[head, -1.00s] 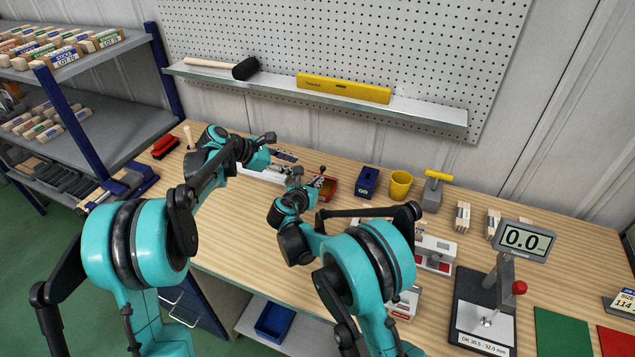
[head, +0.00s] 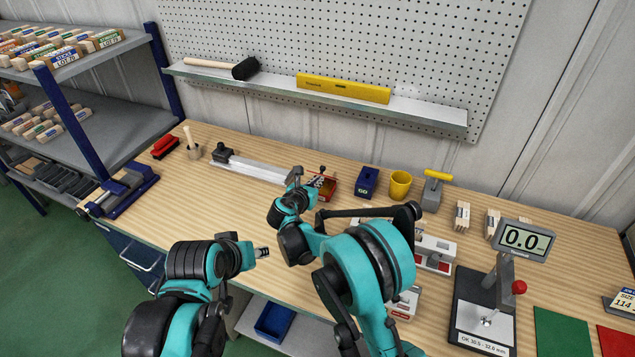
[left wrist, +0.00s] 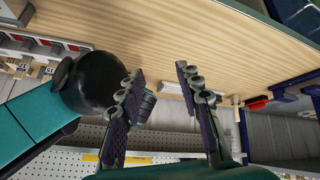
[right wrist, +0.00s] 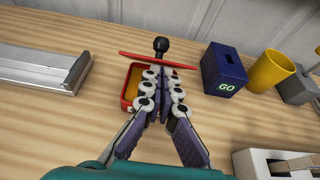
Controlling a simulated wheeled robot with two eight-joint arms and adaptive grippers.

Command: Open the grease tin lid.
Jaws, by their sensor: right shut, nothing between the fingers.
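The grease tin (head: 332,187) is a small red box on the bench. In the right wrist view the tin (right wrist: 130,97) shows an orange-yellow inside. Its red lid (right wrist: 135,55) is seen nearly edge-on, raised at the tin's far side, with a black knob (right wrist: 161,45). My right gripper (head: 317,181) is shut and empty at the tin; its fingers (right wrist: 164,74) cover part of the tin and lid. I cannot tell whether they touch the lid. My left gripper (head: 262,252) is near the bench's front edge, away from the tin; its fingers (left wrist: 160,72) are apart and empty.
A blue GO box (right wrist: 224,70) and a yellow cup (right wrist: 270,71) stand right of the tin. A metal rail (right wrist: 40,68) lies to its left. A white device (right wrist: 275,163) is nearer on the right. The bench left of centre (head: 215,210) is clear.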

